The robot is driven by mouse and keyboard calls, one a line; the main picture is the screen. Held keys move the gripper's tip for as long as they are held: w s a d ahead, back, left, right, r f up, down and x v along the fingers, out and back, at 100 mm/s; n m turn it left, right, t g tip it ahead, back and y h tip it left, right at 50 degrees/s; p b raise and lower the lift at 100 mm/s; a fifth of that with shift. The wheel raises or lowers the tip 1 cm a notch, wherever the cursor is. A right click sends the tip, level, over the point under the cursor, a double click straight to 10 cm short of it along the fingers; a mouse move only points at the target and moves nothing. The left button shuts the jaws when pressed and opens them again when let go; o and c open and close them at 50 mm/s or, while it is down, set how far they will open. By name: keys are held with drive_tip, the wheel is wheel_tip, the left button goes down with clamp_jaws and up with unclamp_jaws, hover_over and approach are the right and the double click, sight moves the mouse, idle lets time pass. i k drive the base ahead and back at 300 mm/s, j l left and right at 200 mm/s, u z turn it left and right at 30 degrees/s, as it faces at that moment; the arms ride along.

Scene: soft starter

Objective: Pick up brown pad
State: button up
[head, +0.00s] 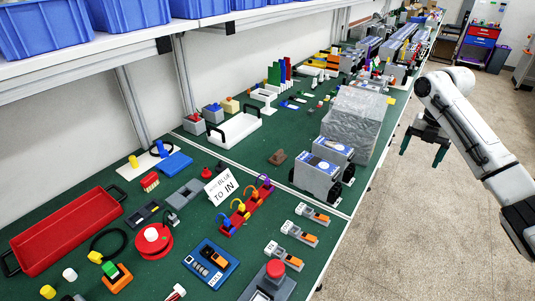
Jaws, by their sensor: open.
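A small brown pad (277,158) lies on the green tabletop (236,152) near the middle of the head view, left of the grey boxes with blue faces. It appears dark brown, with a raised part on top. My gripper (423,154) hangs over the floor, to the right of the table's edge. Its two dark green fingers are apart and nothing shows between them. The gripper is well to the right of the pad and not touching anything.
Grey boxes with blue faces (317,179) and a large grey block (354,117) stand between the pad and the table's right edge. A white tray with black handles (234,131) lies beyond it to the left. A red tray (66,231) is at the left. Bare green surface surrounds the pad.

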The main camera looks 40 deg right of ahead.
sight(276, 159)
drive_tip(key=i+j, duration=0.25)
drive_tip(key=i, duration=0.25)
drive_tip(key=i+j, duration=0.2)
drive_tip(key=i, duration=0.35)
drive_tip(key=i+j, duration=0.25)
drive_tip(key=i, duration=0.25)
